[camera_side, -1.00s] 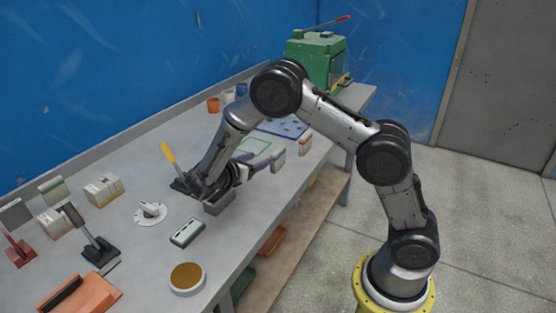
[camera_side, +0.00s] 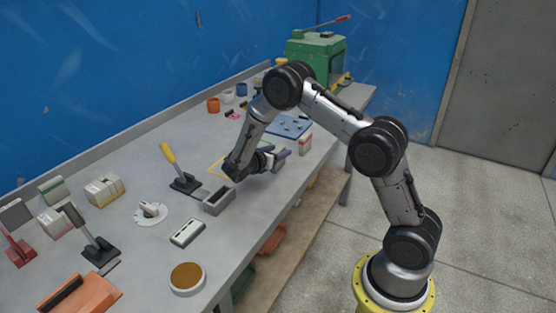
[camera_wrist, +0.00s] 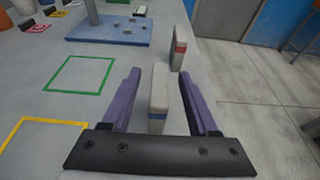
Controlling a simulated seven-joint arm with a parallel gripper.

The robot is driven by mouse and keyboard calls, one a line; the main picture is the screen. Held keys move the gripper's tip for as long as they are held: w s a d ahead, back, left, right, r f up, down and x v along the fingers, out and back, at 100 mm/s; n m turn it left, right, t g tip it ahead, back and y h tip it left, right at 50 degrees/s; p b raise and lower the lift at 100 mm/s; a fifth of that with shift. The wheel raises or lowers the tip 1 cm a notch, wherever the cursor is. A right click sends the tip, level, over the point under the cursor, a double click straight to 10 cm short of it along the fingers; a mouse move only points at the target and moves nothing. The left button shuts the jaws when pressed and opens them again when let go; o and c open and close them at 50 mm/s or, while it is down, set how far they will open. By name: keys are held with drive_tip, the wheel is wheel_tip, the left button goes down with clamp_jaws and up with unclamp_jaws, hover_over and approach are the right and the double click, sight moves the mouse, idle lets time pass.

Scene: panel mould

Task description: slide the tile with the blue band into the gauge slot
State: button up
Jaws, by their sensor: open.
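The tile with the blue band (camera_wrist: 158,92) stands upright on the bench, pale grey with its band low on the near face. In the wrist view it is between the two purple fingers of my gripper (camera_wrist: 161,78), with gaps on both sides. My gripper is open; in the side view it (camera_side: 276,156) is low over the bench and hides most of this tile. A grey block with a dark slot on top (camera_side: 218,201), which looks like the gauge, stands to the left of my gripper in the side view.
A similar tile with a red band (camera_wrist: 180,48) stands just beyond, to the right. Green (camera_wrist: 80,73) and yellow (camera_wrist: 40,150) outlined squares lie left. A blue board (camera_wrist: 112,30) is farther back. A yellow-handled lever (camera_side: 176,165) stands beside the slotted block.

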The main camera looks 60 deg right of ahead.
drive_tip(key=shift+d, duration=0.15)
clamp_jaws()
idle(0.5)
